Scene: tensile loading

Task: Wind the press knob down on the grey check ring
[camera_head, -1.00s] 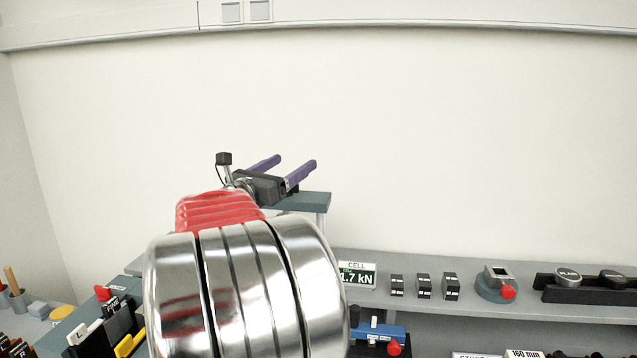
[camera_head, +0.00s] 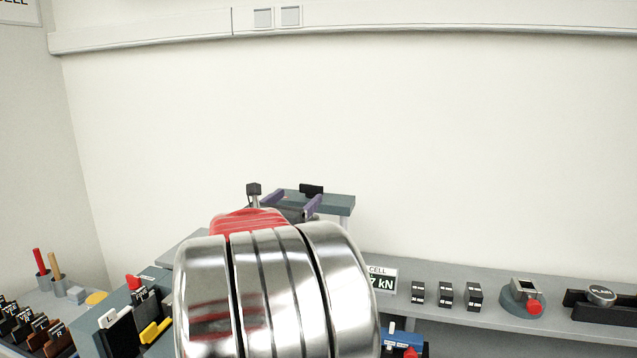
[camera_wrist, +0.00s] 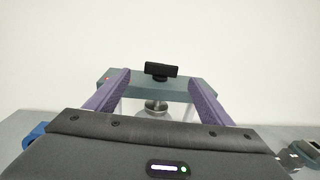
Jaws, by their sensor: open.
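The press shows as a dark teal crossbeam (camera_head: 338,203) on light posts, with a black bar-shaped knob (camera_head: 312,190) on top. In the wrist view, the knob (camera_wrist: 161,70) stands above the crossbeam (camera_wrist: 150,90), centred between my fingers. My gripper (camera_head: 294,201) has two purple fingers, spread apart and empty. In the wrist view the gripper (camera_wrist: 160,77) reaches toward the press, with one finger to each side of the knob and not visibly touching it. A round grey metal part (camera_wrist: 156,106) is under the crossbeam; I cannot tell whether it is the check ring.
A cell readout (camera_head: 381,280), partly hidden, stands on the grey bench (camera_head: 450,270) with several black blocks and a grey device with a red knob (camera_head: 533,307). A blue device (camera_head: 403,337) is below. Racks with coloured handles (camera_head: 130,320) are at left.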

